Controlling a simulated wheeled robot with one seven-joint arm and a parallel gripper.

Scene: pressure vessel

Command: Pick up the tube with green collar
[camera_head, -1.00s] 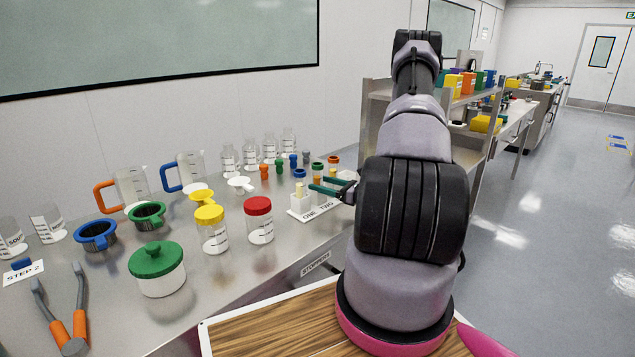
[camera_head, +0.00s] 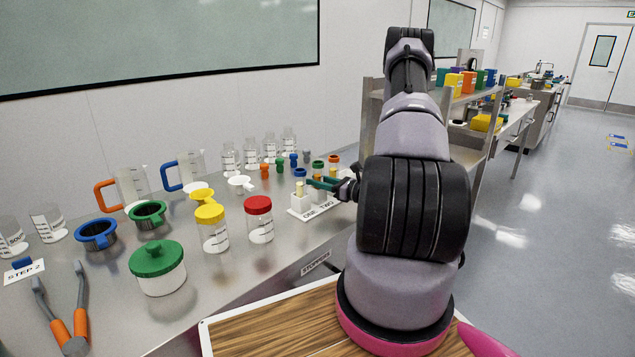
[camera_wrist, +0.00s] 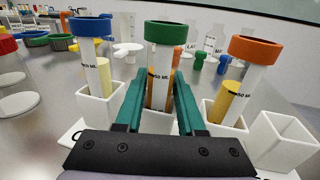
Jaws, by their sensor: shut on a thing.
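The tube with green collar (camera_wrist: 164,62) stands upright in the middle of the wrist view, its lower end in a white square holder. It has a clear body with dark print and a yellowish content. My gripper (camera_wrist: 160,85) is shut on this tube, with a green finger on each side of its body below the collar. In the head view the green collar (camera_head: 318,166) shows just behind my gripper (camera_head: 325,184). The tube's lower end is hidden by the fingers and the holder.
A blue-collared tube (camera_wrist: 91,28) stands to the left and an orange-collared tube (camera_wrist: 254,50) to the right, both close. An empty white holder (camera_wrist: 285,140) is at far right. Jars, beakers, funnels and stoppers crowd the bench (camera_head: 215,290) to the left.

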